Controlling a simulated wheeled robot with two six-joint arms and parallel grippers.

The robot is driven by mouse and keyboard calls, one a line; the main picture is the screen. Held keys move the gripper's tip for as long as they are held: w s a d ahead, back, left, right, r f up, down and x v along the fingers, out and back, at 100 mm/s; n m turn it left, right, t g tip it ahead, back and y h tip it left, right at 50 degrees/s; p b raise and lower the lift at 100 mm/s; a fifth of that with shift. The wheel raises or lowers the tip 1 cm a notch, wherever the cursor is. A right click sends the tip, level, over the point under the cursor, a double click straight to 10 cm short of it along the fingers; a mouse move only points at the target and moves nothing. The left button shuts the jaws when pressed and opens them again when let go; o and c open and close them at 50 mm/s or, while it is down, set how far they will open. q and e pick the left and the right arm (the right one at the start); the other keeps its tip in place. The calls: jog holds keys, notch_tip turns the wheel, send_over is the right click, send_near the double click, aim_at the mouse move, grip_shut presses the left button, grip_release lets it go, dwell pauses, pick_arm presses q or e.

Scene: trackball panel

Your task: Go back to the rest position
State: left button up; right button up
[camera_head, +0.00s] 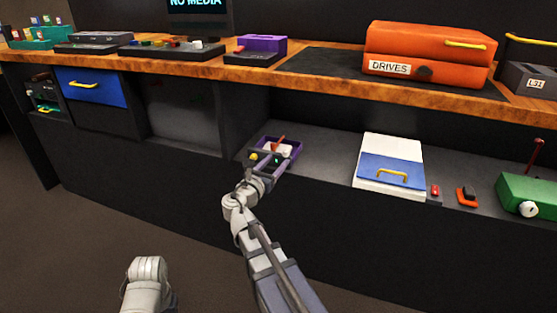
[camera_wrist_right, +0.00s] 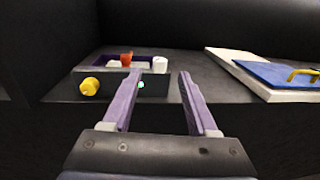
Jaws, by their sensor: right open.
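My right gripper (camera_head: 267,164) reaches up to the lower shelf in the head view, in front of a small purple and dark panel (camera_head: 294,149). In the right wrist view the gripper (camera_wrist_right: 158,80) has its two purple fingers spread, with nothing held between them. The panel (camera_wrist_right: 150,90) lies beyond the fingertips, with a yellow knob (camera_wrist_right: 89,87), a red piece (camera_wrist_right: 126,58), a white piece (camera_wrist_right: 160,64) and a small green light. I cannot tell whether the fingertips touch the panel. My left gripper is not in view.
A white box with a blue front (camera_head: 391,170) and yellow handle stands on the lower shelf to the right. A green box (camera_head: 528,195) is farther right. The wooden upper counter (camera_head: 330,83) overhangs the lower shelf. The floor (camera_head: 60,250) at the lower left looks clear.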

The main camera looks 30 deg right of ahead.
jog(key=shift+a, duration=0.1)
dwell(0.4)
jog(key=s+a+f+m+g+y+p, duration=0.35)
jog(key=s+a+f+m, duration=0.2)
jog(key=a+m, duration=0.2)
jog(key=s+a+f+m+g+y+p, duration=0.3)
jog(key=s+a+f+m+y, duration=0.3)
jog(key=a, duration=0.3)
jog(key=s+a+m+g+y+p, duration=0.35)
jog(key=s+a+m, duration=0.45)
jog(key=s+a, duration=0.55)
notch_tip(320, 180, up, 37)
jog(key=w+p, duration=0.2)
jog(key=p, duration=3.5)
jog(key=shift+w+a+g+y, duration=0.2)
jog(key=shift+a+g+y, duration=0.1)
jog(key=shift+a, duration=0.1)
